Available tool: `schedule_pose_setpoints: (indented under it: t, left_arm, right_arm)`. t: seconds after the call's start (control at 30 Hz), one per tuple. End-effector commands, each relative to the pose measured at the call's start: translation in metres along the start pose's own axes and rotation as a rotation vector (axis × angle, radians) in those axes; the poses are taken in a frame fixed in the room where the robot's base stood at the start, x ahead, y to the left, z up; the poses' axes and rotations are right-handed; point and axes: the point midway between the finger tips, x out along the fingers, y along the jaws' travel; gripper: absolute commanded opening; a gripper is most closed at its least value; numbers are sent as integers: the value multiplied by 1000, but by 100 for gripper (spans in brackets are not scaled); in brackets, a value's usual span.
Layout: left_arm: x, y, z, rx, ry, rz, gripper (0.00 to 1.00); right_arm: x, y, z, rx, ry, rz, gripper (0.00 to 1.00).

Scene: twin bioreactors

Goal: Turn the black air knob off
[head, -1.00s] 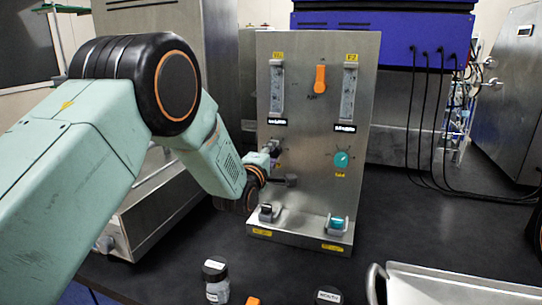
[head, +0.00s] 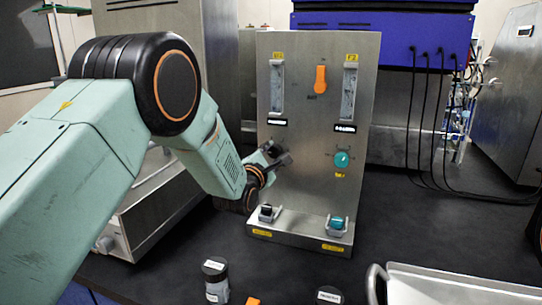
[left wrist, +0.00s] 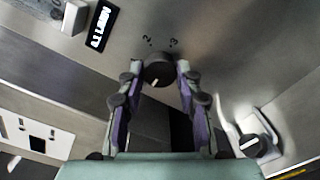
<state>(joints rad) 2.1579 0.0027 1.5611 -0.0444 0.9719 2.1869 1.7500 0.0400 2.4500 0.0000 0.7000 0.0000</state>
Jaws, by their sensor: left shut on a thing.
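The black air knob (left wrist: 158,73) sits on the metal panel (head: 300,190), at its left side. In the left wrist view its white pointer mark is turned toward the lower left, with the numbers 2 and 3 printed above it. My left gripper (head: 277,153) is at the panel, and in the left wrist view its two fingers (left wrist: 158,78) are closed on either side of the knob. In the head view the gripper mostly hides the knob. My right gripper is in neither view.
A teal knob (head: 342,159) is to the right on the panel, with an orange handle (head: 320,79) above. Two clamps, holding a black-capped (head: 266,212) and a teal-capped (head: 337,224) piece, stand on the panel's foot. A jar (head: 215,280) and a metal tray (head: 440,285) are in front.

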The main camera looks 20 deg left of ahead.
Motion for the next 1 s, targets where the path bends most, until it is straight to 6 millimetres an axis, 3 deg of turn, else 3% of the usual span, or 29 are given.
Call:
schedule_pose_setpoints:
  t: [0.43, 0.47, 0.5, 0.73, 1.0]
  left_arm:
    - [1, 3, 3, -10, -7, 7, 3]
    - [1, 3, 3, -10, -7, 7, 36]
    - [1, 3, 3, -10, -7, 7, 39]
    - [1, 2, 2, -10, -4, 4, 58]
    - [0, 1, 1, -10, -2, 3, 58]
  right_arm:
    - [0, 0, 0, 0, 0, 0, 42]
    - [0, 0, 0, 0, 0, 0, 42]
    - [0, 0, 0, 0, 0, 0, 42]
    - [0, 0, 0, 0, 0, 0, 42]
    - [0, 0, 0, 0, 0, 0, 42]
